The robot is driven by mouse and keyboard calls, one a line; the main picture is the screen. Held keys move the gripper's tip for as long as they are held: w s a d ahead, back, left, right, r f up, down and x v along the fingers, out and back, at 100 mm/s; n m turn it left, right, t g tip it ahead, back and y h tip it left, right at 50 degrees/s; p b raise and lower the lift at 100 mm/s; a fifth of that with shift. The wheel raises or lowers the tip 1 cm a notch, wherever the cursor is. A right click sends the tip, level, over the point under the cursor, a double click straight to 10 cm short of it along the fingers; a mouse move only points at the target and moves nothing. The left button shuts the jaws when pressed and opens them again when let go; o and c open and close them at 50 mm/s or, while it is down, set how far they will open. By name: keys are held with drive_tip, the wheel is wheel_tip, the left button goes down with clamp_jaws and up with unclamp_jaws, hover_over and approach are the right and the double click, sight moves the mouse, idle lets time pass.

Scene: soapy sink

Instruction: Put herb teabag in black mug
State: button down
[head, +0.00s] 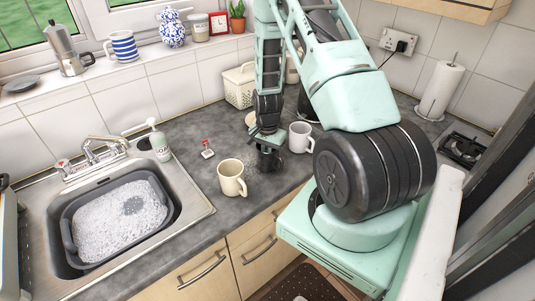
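My gripper (267,141) points down over the black mug (269,160), which stands on the grey counter. The gripper hides part of the mug's top, and its fingertips are too small and dark to tell whether they are open or shut. I cannot see whether anything is between them or in the mug. A small white item with a red part (207,149), possibly a teabag with a tag, lies on the counter to the left of the black mug. I cannot tell if it is the herb teabag.
A cream mug (231,180) stands close to the left of the black mug, and a white mug (300,138) to its right. A soap bottle (160,143) stands by the sink (200,207), which holds a grey basin of suds. A cream basket (240,88) is behind.

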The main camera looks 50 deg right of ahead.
drive_tip(key=c, duration=1.8)
unclamp_jaws()
wheel_tip(320, 180, up, 12)
drive_tip(key=b, duration=0.3)
drive_tip(key=shift+a+r+b, duration=0.1)
drive_tip(key=shift+r+b, duration=0.05)
drive_tip(key=shift+b, duration=0.15)
drive_tip(key=a+r+n, duration=0.2)
drive_tip(key=a+n, duration=0.2)
drive_tip(key=a, duration=0.5)
drive_tip(key=a+r+n+y, duration=0.1)
drive_tip(key=a+r+n, duration=0.25)
drive_tip(key=a, duration=0.45)
drive_tip(key=a+r+n, duration=0.2)
drive_tip(key=a+n, duration=0.2)
drive_tip(key=a, duration=0.5)
drive_tip(key=s+a+r+n, duration=0.1)
drive_tip(key=s+a+n, duration=0.3)
drive_tip(key=s, duration=0.1)
drive_tip(key=s+a+r+n, duration=0.1)
drive_tip(key=s+a+n, duration=0.3)
drive_tip(key=s+a, duration=0.1)
drive_tip(key=s+a+r+n, duration=0.1)
drive_tip(key=s+a+n, duration=0.3)
drive_tip(key=s, duration=0.3)
drive_tip(key=shift+s+a+r+n, duration=0.1)
drive_tip(key=shift+a+r+n, duration=0.2)
drive_tip(key=shift+a, duration=0.45)
